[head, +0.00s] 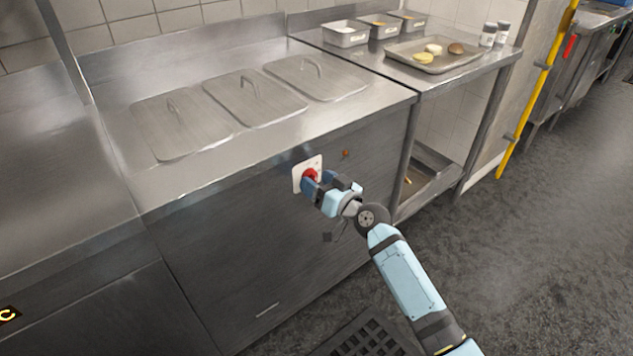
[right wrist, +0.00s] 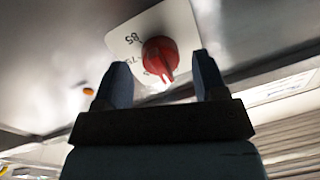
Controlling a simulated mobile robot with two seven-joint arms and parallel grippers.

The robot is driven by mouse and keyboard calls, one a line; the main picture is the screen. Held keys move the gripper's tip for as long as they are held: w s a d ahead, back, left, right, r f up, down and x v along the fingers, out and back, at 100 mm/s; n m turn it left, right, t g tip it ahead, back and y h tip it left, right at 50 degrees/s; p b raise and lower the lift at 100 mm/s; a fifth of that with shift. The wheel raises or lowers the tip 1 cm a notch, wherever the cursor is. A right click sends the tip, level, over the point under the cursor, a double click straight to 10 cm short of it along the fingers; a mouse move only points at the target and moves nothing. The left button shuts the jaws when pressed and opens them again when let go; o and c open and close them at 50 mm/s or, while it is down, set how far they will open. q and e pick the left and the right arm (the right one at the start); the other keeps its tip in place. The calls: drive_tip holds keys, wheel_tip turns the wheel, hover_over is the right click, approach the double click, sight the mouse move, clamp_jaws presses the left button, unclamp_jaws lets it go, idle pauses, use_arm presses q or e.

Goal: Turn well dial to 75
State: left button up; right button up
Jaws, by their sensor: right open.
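The well dial (head: 310,174) is a red knob on a white plate (head: 299,181) on the front of the steel counter. In the right wrist view the red dial (right wrist: 160,58) has a narrow pointer end, and the white plate (right wrist: 126,50) shows the numbers 85 and 75. My right gripper (head: 311,186) is at the dial in the head view. In the right wrist view its two fingers (right wrist: 163,78) are open, one on each side of the dial, with gaps showing. I cannot tell if a finger touches it. My left gripper is not in view.
An orange-red indicator light (head: 345,153) sits right of the plate. The counter (head: 225,160) has several lidded wells on top. A side table holds a tray (head: 433,65) with food, metal containers and shakers. A floor grate (head: 365,337) lies below.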

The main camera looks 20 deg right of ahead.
drive_tip(key=shift+w+a, duration=0.15)
drive_tip(key=shift+w, duration=0.25)
drive_tip(key=shift+c, duration=0.4)
drive_tip(key=c, duration=0.8)
drive_tip(key=shift+c, duration=0.2)
